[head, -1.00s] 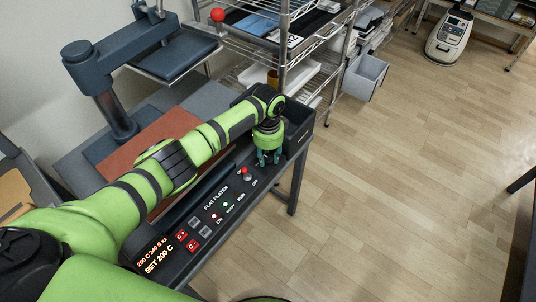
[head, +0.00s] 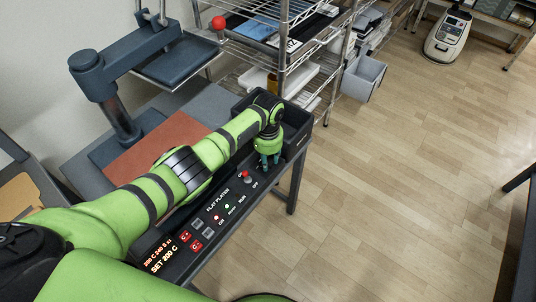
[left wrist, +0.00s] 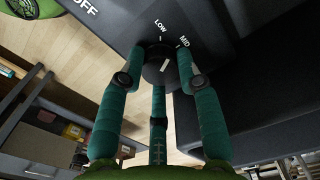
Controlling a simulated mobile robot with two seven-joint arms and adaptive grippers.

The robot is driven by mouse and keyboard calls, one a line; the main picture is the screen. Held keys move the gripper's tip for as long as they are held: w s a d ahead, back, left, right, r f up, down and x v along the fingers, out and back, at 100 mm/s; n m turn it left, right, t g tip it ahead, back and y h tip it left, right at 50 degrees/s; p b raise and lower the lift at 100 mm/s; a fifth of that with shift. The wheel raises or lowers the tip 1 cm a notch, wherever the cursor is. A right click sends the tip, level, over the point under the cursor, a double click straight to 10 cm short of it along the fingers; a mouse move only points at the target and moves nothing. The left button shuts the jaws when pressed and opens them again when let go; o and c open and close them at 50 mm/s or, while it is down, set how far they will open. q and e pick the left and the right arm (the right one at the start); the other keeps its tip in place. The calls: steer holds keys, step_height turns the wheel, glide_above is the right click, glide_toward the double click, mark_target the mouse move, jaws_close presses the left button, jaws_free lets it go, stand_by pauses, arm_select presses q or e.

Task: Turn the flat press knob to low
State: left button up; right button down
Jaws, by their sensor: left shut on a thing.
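The flat press knob (left wrist: 157,68) is a dark round knob with a white pointer line, seen in the left wrist view. Its line leans up and right, toward the MID mark; LOW is marked to the left of MID. My left gripper (left wrist: 160,76) has its teal fingers closed around the knob. In the head view, the left gripper (head: 269,160) points down at the far end of the control panel (head: 210,221) and hides the knob. The flat press (head: 122,119) stands behind the arm. My right gripper is not in view.
A red-topped switch (head: 246,175) sits beside the gripper, near the OFF label. A dark open bin (head: 296,128) lies just beyond the gripper. A wire shelf (head: 284,60) stands behind. The wooden floor (head: 400,190) to the right is clear.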

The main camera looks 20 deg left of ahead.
arm_select(q)
steer(key=shift+s+n+p, duration=0.1)
steer(key=shift+n+p, duration=0.75)
steer(key=shift+n, duration=1.35)
steer(key=o, duration=1.1)
steer(key=shift+o, duration=0.2)
steer(key=shift+r, duration=0.1)
steer(key=shift+r, duration=0.3)
step_height(320, 180, up, 11)
